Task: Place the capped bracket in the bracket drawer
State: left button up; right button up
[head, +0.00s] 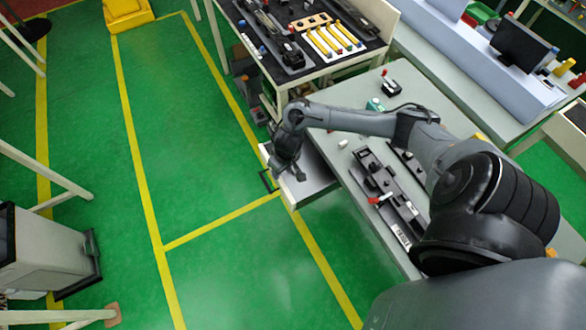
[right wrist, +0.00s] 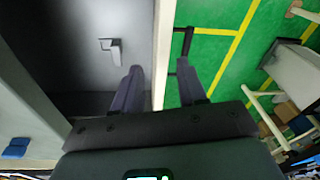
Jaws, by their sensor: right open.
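The open drawer (head: 318,180) sticks out from the grey workbench in the head view. In the right wrist view, its pale front wall (right wrist: 163,55) and dark grey interior (right wrist: 65,30) show. A small light-grey angled piece (right wrist: 112,50), apparently the bracket, lies on the drawer floor; whether it has a cap is unclear. My right gripper (head: 289,177) is at the drawer's front edge, open and empty. In the right wrist view its fingers (right wrist: 161,88) appear on either side of the front wall; contact is unclear. The drawer's black handle (right wrist: 183,65) is outside it. My left gripper is out of view.
A black fixture (head: 375,180) with a red-handled clamp sits on the workbench, beside a small white cylinder (head: 342,144). A second table (head: 300,72) with yellow strips stands behind the drawer. Green floor (head: 215,180) is clear left of the drawer.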

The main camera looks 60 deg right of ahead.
jog(key=s+a+r+n+t+y, duration=0.1)
jog(key=a+n+t, duration=0.15)
jog(key=a, duration=0.65)
jog(key=s+a+r+n+t, duration=0.1)
jog(key=a+r+n+t, duration=0.15)
jog(key=a, duration=0.65)
jog(key=s+d+r+g, duration=0.1)
jog(key=s+r, duration=0.2)
jog(key=s, duration=0.2)
jog(key=s+r+g+h, duration=0.1)
jog(key=s+r+g, duration=0.1)
jog(key=s, duration=0.4)
jog(key=shift+s+d+r+n, duration=0.3)
jog(key=shift+d+r, duration=0.1)
jog(key=shift+r, duration=0.5)
